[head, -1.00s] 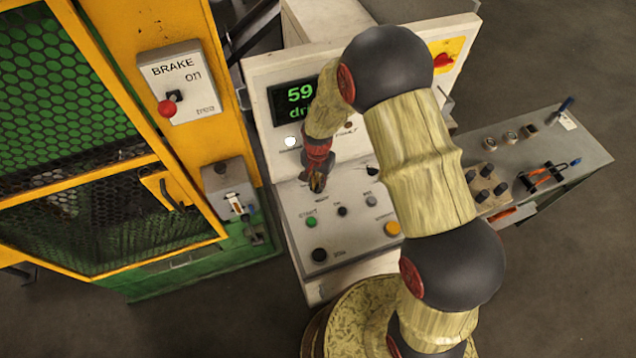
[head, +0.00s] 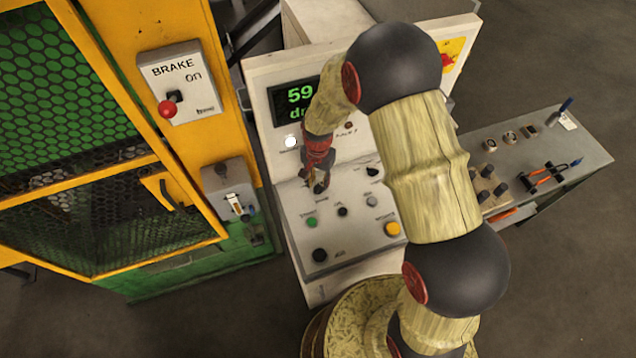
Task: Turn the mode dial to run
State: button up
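The control console (head: 345,250) has a sloped panel with small buttons and knobs. My gripper (head: 317,185) points down at the upper left of this panel, just below the display. Its fingers are small and dark here, and I cannot tell whether they are open, shut or touching the panel. No mode dial can be made out for certain; one may be hidden under my gripper. A black knob (head: 372,171) shows to the right of the gripper, its label unreadable.
The green-lit display (head: 293,100) is partly behind my arm. A green button (head: 311,222) and an orange button (head: 392,228) sit lower on the panel. The brake box (head: 180,85) with a red-knobbed lever is on the yellow frame at left. A grey bench (head: 560,150) stands at right.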

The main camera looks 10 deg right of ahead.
aim_at(318, 187)
notch_tip(318, 187, up, 10)
dwell(0.4)
dwell(0.5)
jog(key=s+d+r+n+t+b, duration=0.2)
jog(key=s+d+r+b, duration=0.1)
jog(key=s+b, duration=0.2)
jog(key=s+d+r+n+t+b, duration=0.1)
jog(key=s+d+r+b, duration=0.3)
jog(key=s, duration=0.6)
jog(key=s+d+r+n+t+b, duration=0.2)
jog(key=s+d+r+n+b, duration=0.1)
jog(key=s+b, duration=0.4)
jog(key=shift+s+d+r+n+t+b, duration=0.3)
jog(key=shift+s+r+n, duration=0.1)
jog(key=shift+r, duration=0.25)
